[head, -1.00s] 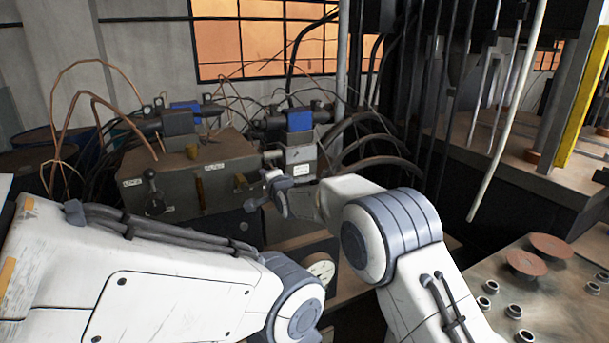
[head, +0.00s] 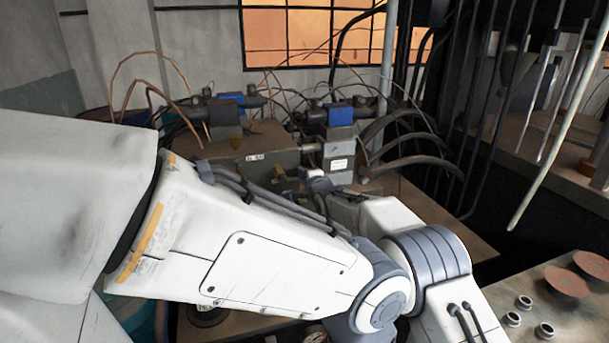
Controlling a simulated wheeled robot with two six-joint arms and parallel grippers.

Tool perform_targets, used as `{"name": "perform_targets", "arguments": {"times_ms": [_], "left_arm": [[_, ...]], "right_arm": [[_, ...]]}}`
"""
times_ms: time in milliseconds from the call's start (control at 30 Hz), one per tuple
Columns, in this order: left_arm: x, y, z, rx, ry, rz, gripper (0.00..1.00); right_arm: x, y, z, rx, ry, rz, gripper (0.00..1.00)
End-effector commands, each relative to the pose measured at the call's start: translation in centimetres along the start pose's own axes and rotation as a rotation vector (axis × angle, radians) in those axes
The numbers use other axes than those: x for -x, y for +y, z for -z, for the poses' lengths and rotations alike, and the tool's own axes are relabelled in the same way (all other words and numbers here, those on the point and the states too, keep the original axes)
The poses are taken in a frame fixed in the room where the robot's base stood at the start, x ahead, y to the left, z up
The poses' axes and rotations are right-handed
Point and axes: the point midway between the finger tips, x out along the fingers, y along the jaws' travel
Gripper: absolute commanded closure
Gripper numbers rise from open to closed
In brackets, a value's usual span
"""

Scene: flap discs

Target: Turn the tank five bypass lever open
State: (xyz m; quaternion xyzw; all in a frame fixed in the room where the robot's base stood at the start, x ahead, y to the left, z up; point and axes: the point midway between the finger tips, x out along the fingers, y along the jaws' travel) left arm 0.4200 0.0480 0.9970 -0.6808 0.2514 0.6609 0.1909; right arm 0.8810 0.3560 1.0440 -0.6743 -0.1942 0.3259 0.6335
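The grey-brown tank (head: 222,155) stands behind my arms with a small white label (head: 255,157) on its front; the lettering is too small to read. A small brass-coloured fitting (head: 280,173) shows below the label, partly covered by my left arm. No lever shows clearly; the lower left of the tank front is hidden behind the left arm. My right gripper (head: 320,186) is in front of the grey valve block, right of the fitting; its fingers are too small and covered to tell their opening. My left arm crosses the picture, and its gripper is out of sight.
The grey valve block (head: 340,155) with a blue top (head: 340,117) stands right of the tank. Thick dark hoses (head: 400,125) curve beside it. Thin copper tubes rise behind. A bench with reddish discs (head: 567,282) and metal studs (head: 524,302) is at lower right.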

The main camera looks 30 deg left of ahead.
Motion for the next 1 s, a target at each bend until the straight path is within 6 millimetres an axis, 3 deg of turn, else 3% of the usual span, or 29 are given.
{"name": "perform_targets", "arguments": {"times_ms": [33,67,567,1000], "left_arm": [[0.0,0.0,0.0,0.000,0.000,0.000,0.50],[0.0,0.0,0.0,0.000,0.000,0.000,0.50],[-0.4,0.0,0.0,0.000,0.000,0.000,0.50],[-2.1,-0.1,-0.1,0.000,0.000,0.000,0.50]], "right_arm": [[0.0,0.4,0.3,-0.003,0.005,-0.007,0.69],[0.0,0.3,0.3,-0.003,0.005,-0.007,0.58],[0.7,0.1,0.1,0.000,0.002,-0.003,0.58],[6.4,0.2,0.2,-0.001,0.003,-0.002,0.58]]}}
